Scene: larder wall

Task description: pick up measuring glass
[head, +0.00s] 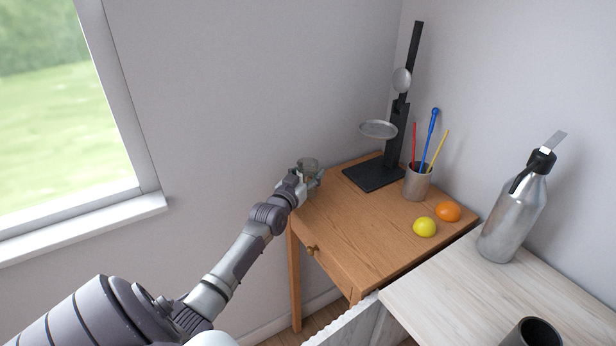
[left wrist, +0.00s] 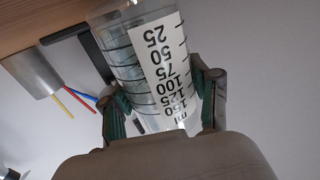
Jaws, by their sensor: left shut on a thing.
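The measuring glass (left wrist: 150,60) is a clear cylinder with dark rings and a white scale with black numbers, which looks upside down in the left wrist view. In the head view the glass (head: 308,166) shows small at the far left corner of the wooden table (head: 350,235). My left gripper (head: 306,180) is shut on it, and the left wrist view shows the two fingers of the gripper (left wrist: 165,95) on either side of the glass. I cannot tell whether the glass touches the table. My right gripper is not in view.
A black stand (head: 375,174) with a round plate is at the back of the table. A metal cup (head: 417,183) with coloured sticks, a lemon (head: 425,227) and an orange (head: 448,211) are to its right. A steel bottle (head: 513,220) stands on the pale counter (head: 450,290).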

